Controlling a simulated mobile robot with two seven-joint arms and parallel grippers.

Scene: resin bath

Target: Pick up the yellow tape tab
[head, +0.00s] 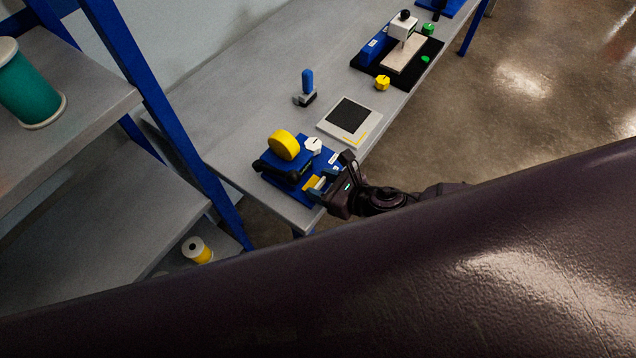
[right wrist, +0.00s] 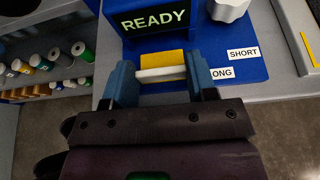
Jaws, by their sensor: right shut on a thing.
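The yellow tape tab (head: 311,184) sticks out of the front of a blue tape dispenser (head: 274,179) on the near end of the grey bench. In the right wrist view, the tab (right wrist: 163,58) lies below a dark display reading "READY", with a white strip (right wrist: 160,74) along its near edge. My right gripper (right wrist: 161,80) is shut on the tab, one blue finger at each side. In the head view, my right gripper (head: 322,188) is at the dispenser's front edge. My left gripper is not in view.
A yellow tape roll (head: 283,145) and a white knob (head: 313,145) sit on the dispenser. Beyond are a pale tray with a dark pad (head: 336,133), a blue-handled tool (head: 307,82) and a small yellow piece (head: 382,82). A shelf rack (head: 150,100) stands at left.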

